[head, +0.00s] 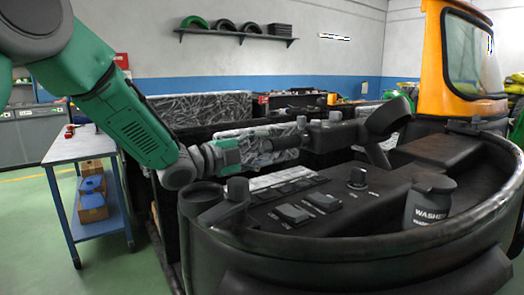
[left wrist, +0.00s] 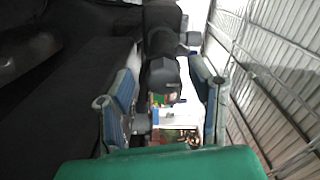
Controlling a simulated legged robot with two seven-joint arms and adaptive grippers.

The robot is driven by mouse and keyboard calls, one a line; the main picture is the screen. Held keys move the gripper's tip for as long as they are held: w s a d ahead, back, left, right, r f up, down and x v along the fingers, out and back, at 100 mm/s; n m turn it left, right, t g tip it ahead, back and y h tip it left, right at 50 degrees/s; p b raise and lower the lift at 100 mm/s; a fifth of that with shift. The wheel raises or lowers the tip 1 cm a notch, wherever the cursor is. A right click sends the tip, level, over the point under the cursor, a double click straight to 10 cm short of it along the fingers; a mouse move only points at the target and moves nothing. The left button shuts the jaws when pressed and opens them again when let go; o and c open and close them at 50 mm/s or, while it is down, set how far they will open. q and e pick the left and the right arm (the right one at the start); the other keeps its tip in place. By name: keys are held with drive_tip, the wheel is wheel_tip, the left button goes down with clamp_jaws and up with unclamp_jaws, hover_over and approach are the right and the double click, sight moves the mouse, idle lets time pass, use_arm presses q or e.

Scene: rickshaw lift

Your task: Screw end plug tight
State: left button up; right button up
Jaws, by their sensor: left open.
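My left arm comes in from the left in the head view. Its left gripper (head: 284,143) reaches over the black dashboard, small and hard to make out against the dark parts behind. In the left wrist view the left gripper (left wrist: 165,90) is open, with one blue-grey finger at each side. A black rounded end piece (left wrist: 160,80) on a dark bar stands between the fingers, with visible gaps on both sides. It looks like the end plug, but I cannot tell this for certain. How far it is screwed in does not show. My right gripper is in neither view.
A black dashboard (head: 320,215) with switches and a knob (head: 357,178) curves across the front. A washer bottle (head: 428,205) stands at its right. An orange cab frame (head: 455,60) rises behind. A blue-grey table (head: 78,148) stands left, with green floor around it.

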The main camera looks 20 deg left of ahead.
use_arm(q)
drive_tip(key=v, duration=1.2)
drive_tip(key=shift+w+a+f, duration=0.1)
drive_tip(key=shift+w, duration=0.05)
